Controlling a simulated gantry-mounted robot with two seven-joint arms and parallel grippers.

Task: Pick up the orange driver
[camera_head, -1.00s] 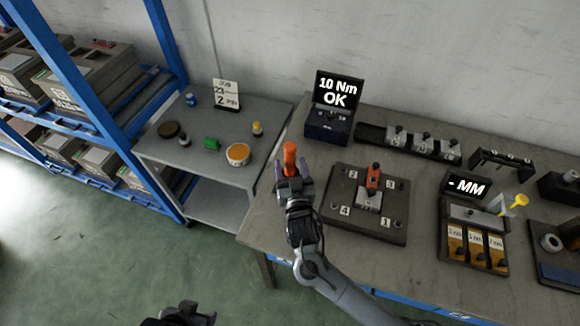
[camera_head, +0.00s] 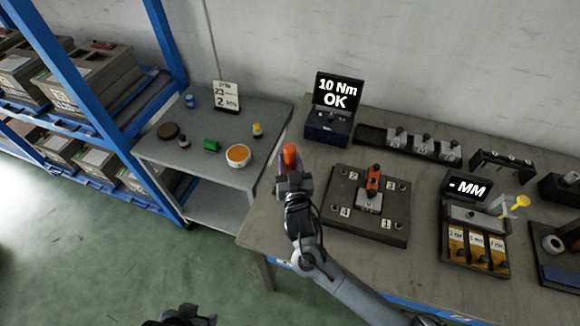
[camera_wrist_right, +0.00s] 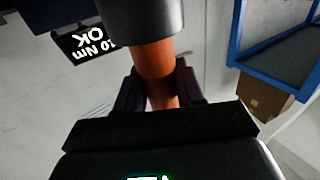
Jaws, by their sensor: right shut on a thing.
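The orange driver (camera_head: 290,154) stands upright at the left end of the workbench in the head view. My right gripper (camera_head: 291,172) is shut on it, one finger on each side. In the right wrist view the orange shaft of the driver (camera_wrist_right: 156,72) runs between the dark fingers of the gripper (camera_wrist_right: 160,90), with a dark grey cylindrical part at its upper end. I cannot tell whether the driver touches the bench. My left gripper (camera_head: 188,316) shows only as a dark part at the bottom edge of the head view, its fingers not clear.
A fixture plate (camera_head: 340,222) with numbered corners is close on the right. A torque display (camera_head: 334,92) reading "10 Nm OK" stands behind. A grey side table (camera_head: 205,160) with small pots is on the left. A gauge with yellow blocks (camera_head: 475,250) is farther right.

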